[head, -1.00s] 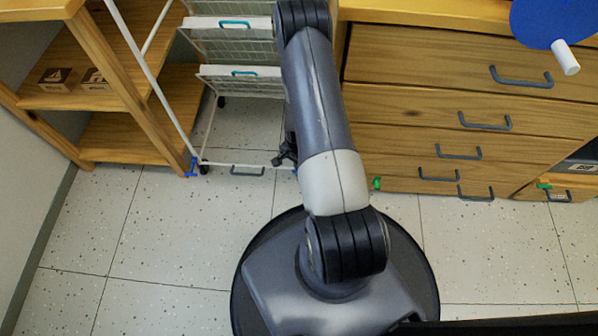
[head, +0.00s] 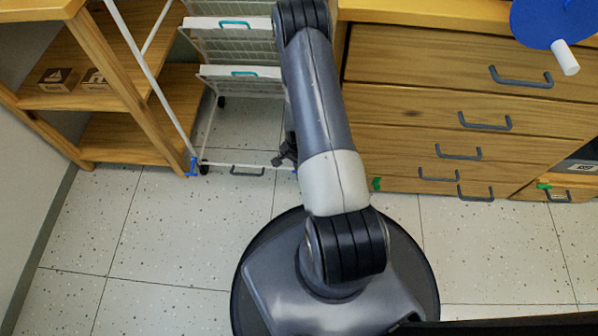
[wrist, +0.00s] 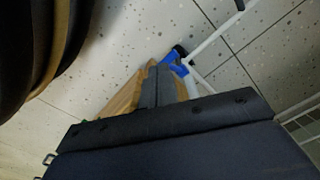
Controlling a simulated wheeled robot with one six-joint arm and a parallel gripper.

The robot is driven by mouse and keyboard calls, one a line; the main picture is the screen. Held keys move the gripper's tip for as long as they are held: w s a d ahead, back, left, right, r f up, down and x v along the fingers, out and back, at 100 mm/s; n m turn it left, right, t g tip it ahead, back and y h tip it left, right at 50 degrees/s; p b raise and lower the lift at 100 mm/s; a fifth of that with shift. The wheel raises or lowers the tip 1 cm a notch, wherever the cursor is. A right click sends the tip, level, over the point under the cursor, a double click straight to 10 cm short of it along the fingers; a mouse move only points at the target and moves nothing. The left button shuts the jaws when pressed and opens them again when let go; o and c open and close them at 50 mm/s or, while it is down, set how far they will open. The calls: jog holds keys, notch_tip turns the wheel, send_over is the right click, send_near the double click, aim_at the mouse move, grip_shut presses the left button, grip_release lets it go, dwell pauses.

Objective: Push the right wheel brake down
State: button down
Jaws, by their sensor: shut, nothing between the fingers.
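The right wheel brake (wrist: 173,63) is a blue lever beside a black caster wheel (wrist: 179,51) at the foot of the white wire rack. In the wrist view it lies just beyond my fingertips. My gripper (wrist: 158,68) is shut and empty, with its fingertips at or very near the blue lever. I cannot tell whether they touch, or how far the lever is tilted. In the head view my arm hides this brake, and only a dark part of my gripper (head: 284,152) shows beside the arm.
The rack (head: 240,72) has another blue brake (head: 193,166) at its left front foot. A wooden shelf (head: 130,140) stands to the left. A wooden drawer cabinet (head: 420,110) with grey handles stands close on the right. The speckled floor (head: 150,230) in front is clear.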

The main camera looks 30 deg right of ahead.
dwell(0.6)
jog(key=shift+f+b, duration=1.7)
jog(key=shift+r, duration=0.1)
notch_tip(320, 180, up, 7)
jog(key=s+a+p, duration=0.1)
jog(key=p, duration=0.3)
jog(key=shift+s+p, duration=0.3)
jog(key=shift+p, duration=0.05)
notch_tip(320, 180, down, 7)
jog(key=w+d+b, duration=0.1)
jog(key=b, duration=0.3)
jog(key=shift+w+b, duration=0.3)
